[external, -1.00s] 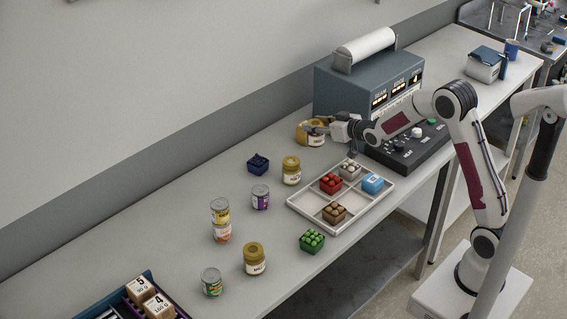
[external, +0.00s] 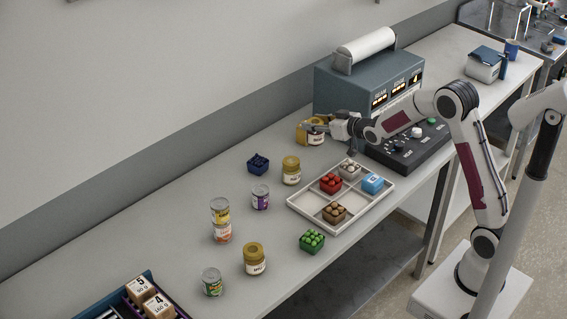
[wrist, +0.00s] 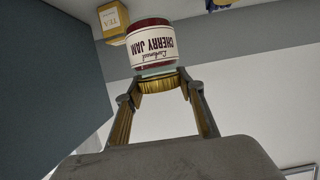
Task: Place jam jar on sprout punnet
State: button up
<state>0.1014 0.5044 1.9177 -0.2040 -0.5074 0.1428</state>
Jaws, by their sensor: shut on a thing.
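The jam jar (wrist: 152,45), with a dark red band and a white cherry jam label, is at my gripper's fingertips in the wrist view, its label upside down. My gripper (external: 312,128) is shut on it, at the far end of the bench beside the grey-blue machine. In the wrist view my gripper (wrist: 160,78) comes up to the jar from below. The jar is small and partly covered in the external view. The sprout punnet (external: 312,241), green with round green tops, stands on the bench in front of the tray, with nothing on it.
A white divided tray (external: 303,208) holds red, white and brown punnets and a light blue box. Gold-lidded jars (external: 291,170), cans (external: 260,197), stacked cans (external: 221,220) and a dark blue punnet (external: 257,163) stand left of it. A yellow tea box (wrist: 110,18) is beside the jam jar.

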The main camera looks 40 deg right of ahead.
jog(key=shift+a+r, duration=0.3)
jog(key=shift+r, duration=0.15)
jog(key=s+a+r+n+g+y, duration=0.2)
jog(key=s+a+r+n+y, duration=0.2)
jog(key=a, duration=0.5)
jog(key=s+a+r+n+g+y, duration=0.1)
jog(key=s+a+r+n+y, duration=0.3)
jog(key=a, duration=0.6)
jog(key=s+a+f+n+g+y, duration=0.2)
jog(key=s+a, duration=0.3)
jog(key=s, duration=0.4)
jog(key=s+a+f+n+g+y, duration=0.2)
jog(key=s+a+n+g, duration=0.3)
jog(key=s, duration=0.4)
jog(key=shift+s+y, duration=0.15)
jog(key=shift+y, duration=0.65)
notch_tip(320, 180, down, 6)
jog(key=shift+f, duration=0.2)
